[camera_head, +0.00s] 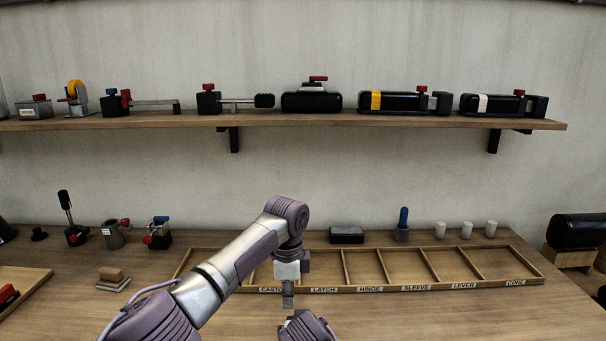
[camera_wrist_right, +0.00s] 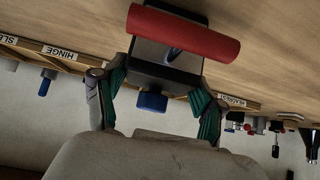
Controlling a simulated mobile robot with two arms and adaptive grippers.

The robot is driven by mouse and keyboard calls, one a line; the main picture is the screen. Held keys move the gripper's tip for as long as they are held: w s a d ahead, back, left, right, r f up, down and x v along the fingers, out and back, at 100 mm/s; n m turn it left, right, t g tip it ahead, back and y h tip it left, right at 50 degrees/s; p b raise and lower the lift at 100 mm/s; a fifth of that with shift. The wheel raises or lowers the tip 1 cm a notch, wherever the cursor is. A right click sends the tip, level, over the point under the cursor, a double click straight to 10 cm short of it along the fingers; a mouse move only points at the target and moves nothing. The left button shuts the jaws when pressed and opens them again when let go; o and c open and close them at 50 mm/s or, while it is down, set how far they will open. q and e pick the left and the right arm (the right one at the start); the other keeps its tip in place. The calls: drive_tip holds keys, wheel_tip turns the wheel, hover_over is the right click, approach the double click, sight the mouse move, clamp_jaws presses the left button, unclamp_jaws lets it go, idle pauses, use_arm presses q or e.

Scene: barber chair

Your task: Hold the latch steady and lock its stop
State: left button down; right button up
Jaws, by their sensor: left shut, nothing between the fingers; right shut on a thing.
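The latch (camera_wrist_right: 165,58) is a dark block with a red bar (camera_wrist_right: 185,30) across it and a blue knob (camera_wrist_right: 152,101) on its near side. In the right wrist view my right gripper (camera_wrist_right: 160,88) is shut on this block, with its green-padded fingers on either side. In the head view my left gripper (camera_head: 288,299) points down, shut and empty, in front of the tray's left compartments. A dark purplish part of mine shows below it at the bottom edge. The latch cannot be made out in the head view.
A wooden tray (camera_head: 420,288) with labelled compartments lies across the bench. Behind it stand a dark block (camera_head: 346,235), a blue-handled tool (camera_head: 403,222) and several white cylinders. Small clamps stand at the back left. A shelf (camera_head: 330,120) holds several devices. The bench's right front is clear.

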use_arm(q)
drive_tip(key=shift+f, duration=2.5)
drive_tip(key=shift+w+d, duration=0.15)
drive_tip(key=shift+d, duration=0.35)
drive_tip(key=shift+a+r, duration=0.15)
drive_tip(key=shift+a, duration=0.1)
drive_tip(key=shift+a+r, duration=0.15)
drive_tip(key=shift+r, duration=1.3)
drive_tip(key=shift+a+r, duration=0.15)
drive_tip(key=shift+r, duration=1.3)
drive_tip(key=shift+f, duration=3.05)
drive_tip(key=shift+d, duration=0.7)
drive_tip(key=shift+a, duration=0.2)
